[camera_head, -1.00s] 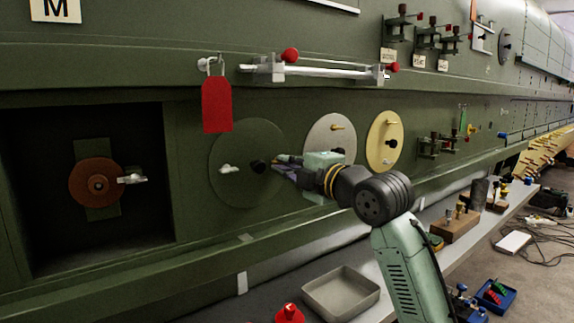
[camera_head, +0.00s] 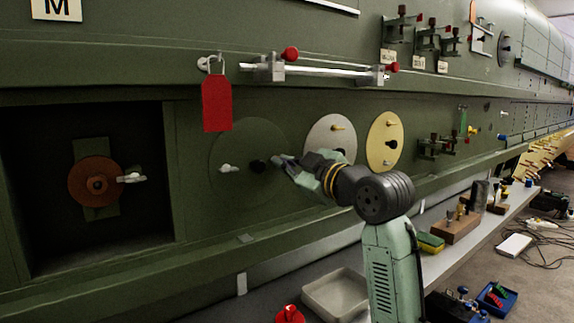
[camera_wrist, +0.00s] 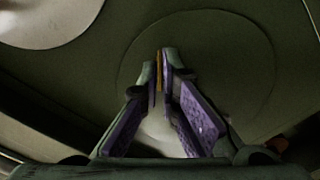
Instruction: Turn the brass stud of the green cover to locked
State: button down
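The green cover (camera_head: 228,190) is a round dark green disc on the fuselage wall, left of the grey cover (camera_head: 318,132) in the head view. It bears a silver wing piece (camera_head: 228,168) and a black knob (camera_head: 258,166). My gripper (camera_head: 276,160) is at the right part of the green cover. In the wrist view, the fingers of my gripper (camera_wrist: 166,65) are drawn together over the green cover (camera_wrist: 215,60), with a thin strip of the brass stud (camera_wrist: 159,70) between the tips. The fingers hide the stud in the head view.
A yellow cover (camera_head: 376,155) is right of the grey one. A red tag (camera_head: 217,104) hangs above the green cover, beside a bar with red knobs (camera_head: 330,70). An open recess with a brown disc (camera_head: 82,183) is at left. A grey tray (camera_head: 330,298) stands below.

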jog(key=shift+m+p, duration=0.4)
jog(key=shift+m, duration=3.8)
jog(key=c, duration=2.3)
grip_release()
jog(key=o, duration=0.5)
jog(key=v, duration=1.2)
jog(key=shift+s+f, duration=0.1)
